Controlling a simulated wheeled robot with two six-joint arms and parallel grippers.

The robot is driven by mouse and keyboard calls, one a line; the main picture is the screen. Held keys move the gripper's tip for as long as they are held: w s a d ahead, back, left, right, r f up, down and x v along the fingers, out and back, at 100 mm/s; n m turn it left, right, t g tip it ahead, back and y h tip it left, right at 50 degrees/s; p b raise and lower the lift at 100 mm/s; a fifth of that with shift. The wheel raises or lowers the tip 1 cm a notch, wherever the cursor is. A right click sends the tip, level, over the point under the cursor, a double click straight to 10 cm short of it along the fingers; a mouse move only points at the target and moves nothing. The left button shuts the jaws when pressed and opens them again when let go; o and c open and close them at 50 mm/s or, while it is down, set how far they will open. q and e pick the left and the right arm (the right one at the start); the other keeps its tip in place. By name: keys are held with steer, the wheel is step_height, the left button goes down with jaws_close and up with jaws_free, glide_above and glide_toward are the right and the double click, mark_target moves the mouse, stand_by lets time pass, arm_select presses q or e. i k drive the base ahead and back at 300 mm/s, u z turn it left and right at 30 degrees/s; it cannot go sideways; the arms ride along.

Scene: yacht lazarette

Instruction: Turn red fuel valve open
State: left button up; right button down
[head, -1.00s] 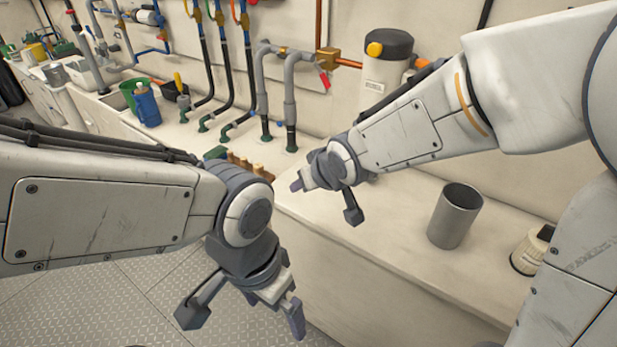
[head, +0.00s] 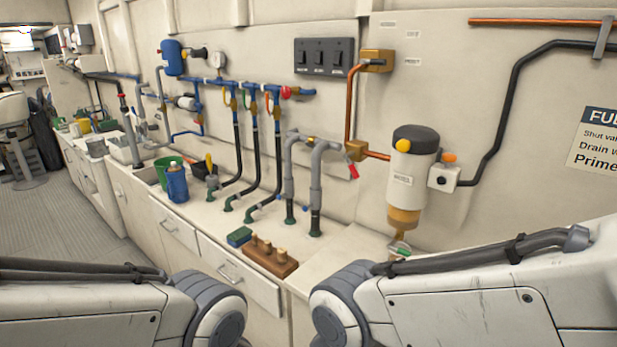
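A red lever handle (head: 352,170) sits on a brass valve body (head: 356,151) on the wall, in the middle of the head view. The handle points down and slightly right. A copper pipe (head: 350,108) rises from the valve, and a short copper length runs right toward the fuel filter (head: 410,178). Another red part, a round knob (head: 286,92), is on the blue pipework to the left. Both my forearms show along the bottom edge, below and away from the valve. Both grippers are out of the picture.
The white counter (head: 335,262) runs below the pipes. Grey hoses (head: 315,190) stand just left of the lever. A wooden block with pegs (head: 270,258), a blue jug (head: 177,183) and a green bucket (head: 168,168) are on the counter. A switch panel (head: 323,57) is above.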

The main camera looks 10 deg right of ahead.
mark_target(346, 156)
steer(key=u, duration=2.1)
steer(key=i, duration=0.9)
steer(key=z, duration=1.95)
